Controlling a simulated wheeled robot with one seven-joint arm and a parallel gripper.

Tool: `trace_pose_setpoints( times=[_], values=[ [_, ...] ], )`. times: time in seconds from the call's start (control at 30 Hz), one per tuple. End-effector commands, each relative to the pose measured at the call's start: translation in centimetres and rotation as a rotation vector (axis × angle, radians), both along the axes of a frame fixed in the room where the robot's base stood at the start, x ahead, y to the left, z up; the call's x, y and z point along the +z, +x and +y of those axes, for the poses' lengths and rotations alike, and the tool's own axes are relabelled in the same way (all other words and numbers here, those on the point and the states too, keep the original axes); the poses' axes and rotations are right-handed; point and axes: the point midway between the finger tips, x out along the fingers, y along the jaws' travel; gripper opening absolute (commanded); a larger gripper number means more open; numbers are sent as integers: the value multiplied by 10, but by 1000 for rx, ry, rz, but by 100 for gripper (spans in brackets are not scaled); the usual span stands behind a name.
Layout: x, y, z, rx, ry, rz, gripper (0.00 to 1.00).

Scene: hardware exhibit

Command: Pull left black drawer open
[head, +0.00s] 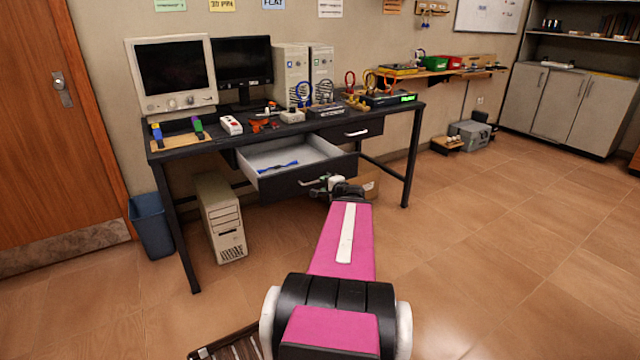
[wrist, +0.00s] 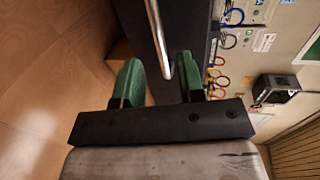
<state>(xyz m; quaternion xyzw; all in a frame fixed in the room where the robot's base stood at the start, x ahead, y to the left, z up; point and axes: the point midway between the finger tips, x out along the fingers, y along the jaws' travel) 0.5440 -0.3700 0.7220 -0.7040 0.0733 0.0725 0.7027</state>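The left black drawer (head: 284,187) under the dark desk is pulled out, showing its light grey inside with a blue object (head: 278,167) in it. My gripper (head: 326,184) is at the front of this drawer, by its metal handle. In the wrist view, the silver handle bar (wrist: 154,28) runs between the two green fingers of my gripper (wrist: 159,62). The fingers are apart, with gaps showing on both sides of the bar. In the head view my arm and wrist partly hide the handle.
The right drawer (head: 356,132) is closed. The desk (head: 190,160) carries monitors, computer cases and small tools. A beige computer tower (head: 219,218) and a blue bin (head: 152,226) stand on the floor at left.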

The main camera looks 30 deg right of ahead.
Motion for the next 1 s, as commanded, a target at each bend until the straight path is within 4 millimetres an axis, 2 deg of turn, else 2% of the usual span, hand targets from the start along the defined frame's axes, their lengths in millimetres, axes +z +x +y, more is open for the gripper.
trace_pose_setpoints(
  times=[0.03,0.1,0.33,1.0],
  values=[
    [3,-13,2,-1,0,0,36],
    [5,-24,2,-1,0,1,36],
    [10,-46,0,0,-1,1,36],
    [9,-47,2,7,-3,3,36]
  ],
)
